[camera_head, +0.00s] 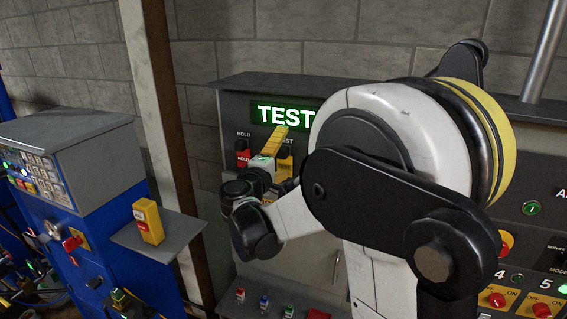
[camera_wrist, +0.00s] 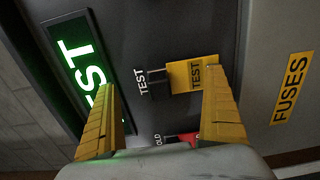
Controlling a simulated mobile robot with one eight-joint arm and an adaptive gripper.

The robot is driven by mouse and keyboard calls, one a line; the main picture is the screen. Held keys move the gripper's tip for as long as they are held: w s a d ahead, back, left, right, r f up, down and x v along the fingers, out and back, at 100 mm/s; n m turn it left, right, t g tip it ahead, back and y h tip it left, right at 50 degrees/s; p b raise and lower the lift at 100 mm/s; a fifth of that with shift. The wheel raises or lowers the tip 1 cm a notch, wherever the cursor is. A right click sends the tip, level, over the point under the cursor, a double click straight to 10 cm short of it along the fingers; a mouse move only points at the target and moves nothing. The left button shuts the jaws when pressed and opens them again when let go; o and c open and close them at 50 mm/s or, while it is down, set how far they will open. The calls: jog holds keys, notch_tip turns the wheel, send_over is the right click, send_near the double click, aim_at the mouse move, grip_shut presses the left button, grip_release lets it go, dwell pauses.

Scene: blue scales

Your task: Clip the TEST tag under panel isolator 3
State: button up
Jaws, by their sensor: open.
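The yellow TEST tag (camera_wrist: 190,76) hangs from a hook on the dark panel under the printed word TEST. In the head view the tag (camera_head: 284,166) is partly hidden by my arm. My gripper (camera_wrist: 160,82) is open, with its yellow fingers pointing at the panel. In the wrist view the tag shows between the fingertips, closer to the right finger; I cannot tell if they touch. In the head view my gripper (camera_head: 276,145) is in front of the hooks. Isolator 4 (camera_head: 497,297) and isolator 5 (camera_head: 542,308) show at lower right; isolator 3 is not visible, my arm covering that area.
A red HOLD tag (camera_head: 243,156) hangs left of the TEST tag. The lit green TEST sign (camera_head: 284,114) is above. A yellow FUSES label (camera_wrist: 291,88) is on a lighter panel. A blue cabinet (camera_head: 100,220) with a grey shelf (camera_head: 185,234) stands left.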

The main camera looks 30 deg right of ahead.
jog(key=shift+f, duration=0.2)
jog(key=shift+f+b, duration=0.55)
jog(key=shift+b, duration=0.15)
dwell(0.3)
jog(key=shift+s+a, duration=0.1)
jog(key=c, duration=2)
grip_shut()
jog(key=shift+a, duration=0.1)
jog(key=shift+v, duration=2.8)
